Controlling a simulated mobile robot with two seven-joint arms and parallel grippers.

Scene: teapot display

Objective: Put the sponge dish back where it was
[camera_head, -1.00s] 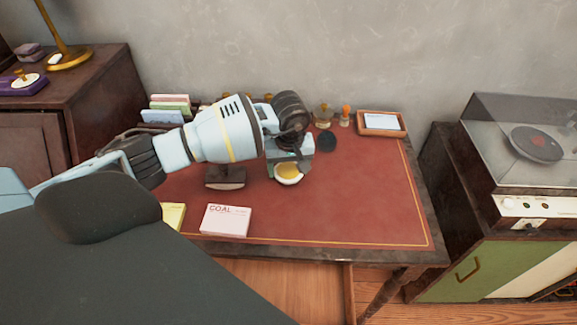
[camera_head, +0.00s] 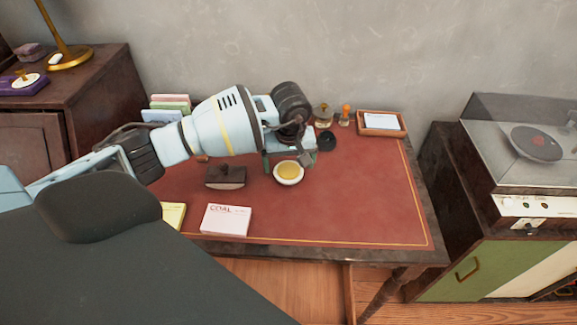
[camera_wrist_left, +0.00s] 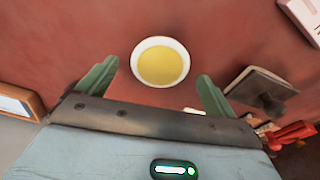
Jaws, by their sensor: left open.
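The sponge dish (camera_head: 289,173) is a small white round dish with a yellow sponge in it. It rests upright on the red desk top, right of the dark blotter. My left gripper (camera_head: 288,158) is open just behind it in the head view, its fingers apart from the dish. In the left wrist view the whole dish (camera_wrist_left: 160,62) shows beyond the green fingertips of my open left gripper (camera_wrist_left: 155,85), with nothing between the fingers. My right gripper is not in view.
A dark rocker blotter (camera_head: 225,177), a COAL card stack (camera_head: 226,220) and a yellow pad (camera_head: 173,216) lie nearby on the desk (camera_head: 360,215). Stamps (camera_head: 345,115), a dark round item (camera_head: 327,141) and a wooden tray (camera_head: 382,124) stand behind. The desk's right side is clear.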

